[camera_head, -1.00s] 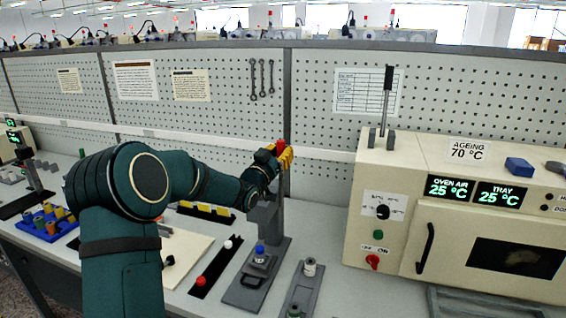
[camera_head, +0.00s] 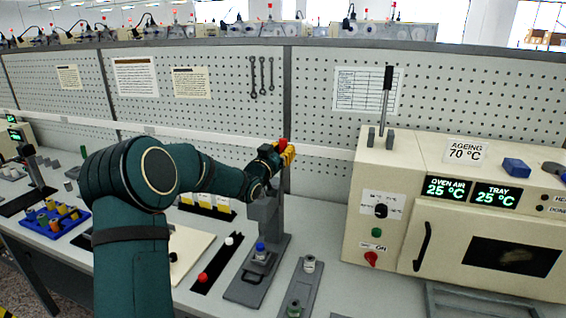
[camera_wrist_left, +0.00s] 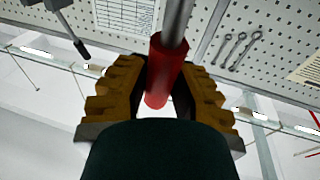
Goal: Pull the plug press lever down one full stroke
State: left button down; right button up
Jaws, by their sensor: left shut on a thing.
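The plug press (camera_head: 268,222) is a grey post on a flat grey base, with a blue-topped piece (camera_head: 260,249) seated low at its front. Its lever ends in a red grip (camera_head: 283,143) at the top of the post. My left gripper (camera_head: 288,155) is at that height, its yellow fingers closed around the red grip. In the left wrist view the red grip (camera_wrist_left: 164,75) sits between the two ridged yellow fingers, with the grey lever rod (camera_wrist_left: 178,22) leading away from it. My right gripper is not in view.
The cream ageing oven (camera_head: 460,215) stands to the right, with an upright black-handled lever (camera_head: 387,90) on top. A grey strip fixture (camera_head: 300,290) lies right of the press. A blue rack (camera_head: 52,222) is at the left. The pegboard (camera_head: 330,140) rises close behind.

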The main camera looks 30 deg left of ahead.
pick_arm(q)
jog(key=shift+w+a+f+g+p, duration=0.1)
jog(key=shift+w+a+g+p, duration=0.15)
jog(key=shift+w+g+p, duration=1)
jog(key=shift+s+t+p, duration=0.2)
jog(key=shift+t+p, duration=0.15)
jog(key=shift+t, duration=0.2)
jog(key=c, duration=0.8)
grip_release()
jog(key=shift+o, duration=0.2)
jog(key=shift+s, duration=0.1)
jog(key=shift+s+f+b, duration=0.15)
jog(key=shift+s+b, duration=0.7)
jog(key=shift+s, duration=0.25)
jog(key=shift+s+d+b, duration=0.15)
jog(key=shift+s+b, duration=0.9)
jog(key=shift+s, duration=1.25)
